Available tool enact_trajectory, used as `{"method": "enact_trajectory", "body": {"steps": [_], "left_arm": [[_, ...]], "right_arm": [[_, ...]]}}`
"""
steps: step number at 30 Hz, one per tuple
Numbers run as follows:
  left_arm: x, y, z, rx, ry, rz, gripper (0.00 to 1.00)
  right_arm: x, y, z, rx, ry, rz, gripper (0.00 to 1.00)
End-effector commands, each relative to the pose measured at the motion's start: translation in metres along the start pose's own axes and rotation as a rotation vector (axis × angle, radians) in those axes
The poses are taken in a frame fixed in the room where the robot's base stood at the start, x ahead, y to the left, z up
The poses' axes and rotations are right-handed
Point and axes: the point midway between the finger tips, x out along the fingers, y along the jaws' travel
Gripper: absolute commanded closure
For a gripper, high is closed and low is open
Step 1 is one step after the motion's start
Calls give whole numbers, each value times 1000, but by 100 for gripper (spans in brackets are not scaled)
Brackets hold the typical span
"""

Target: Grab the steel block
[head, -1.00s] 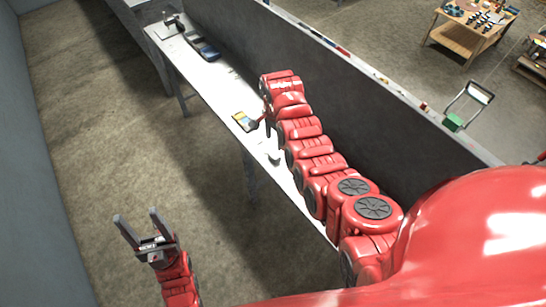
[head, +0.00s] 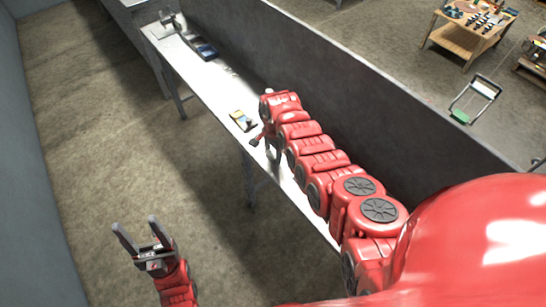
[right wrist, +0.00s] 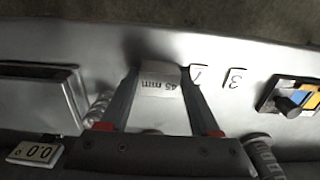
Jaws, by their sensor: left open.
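A pale block labelled "45 mm" (right wrist: 160,82), which looks like the steel block, is on the grey bench in the right wrist view. My right gripper (right wrist: 161,88) has one finger on each side of it. I cannot tell whether the fingers touch it or stand slightly apart. In the head view my right gripper (head: 264,138) is low at the bench, mostly hidden by its own arm, and the block is not clear there. My left gripper (head: 137,232) is open and empty over the floor, away from the bench.
The long bench (head: 207,88) runs along a dark partition (head: 330,85). A coloured item with a black knob (right wrist: 292,97) is right of the block. Floor left of the bench is clear.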

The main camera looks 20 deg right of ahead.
Motion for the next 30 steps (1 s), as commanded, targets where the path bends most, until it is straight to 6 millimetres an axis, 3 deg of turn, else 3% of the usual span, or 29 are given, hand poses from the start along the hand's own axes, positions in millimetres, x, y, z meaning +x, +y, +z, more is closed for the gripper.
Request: {"method": "enact_trajectory", "body": {"steps": [2, 10, 30], "left_arm": [[0, 0, 0, 0, 0, 0, 38], [0, 0, 0, 0, 0, 0, 38], [-2, 0, 0, 0, 0, 0, 38]], "right_arm": [[0, 0, 0, 0, 0, 0, 51], [0, 0, 0, -1, 0, 1, 99], [-5, 0, 1, -2, -1, 3, 100]]}}
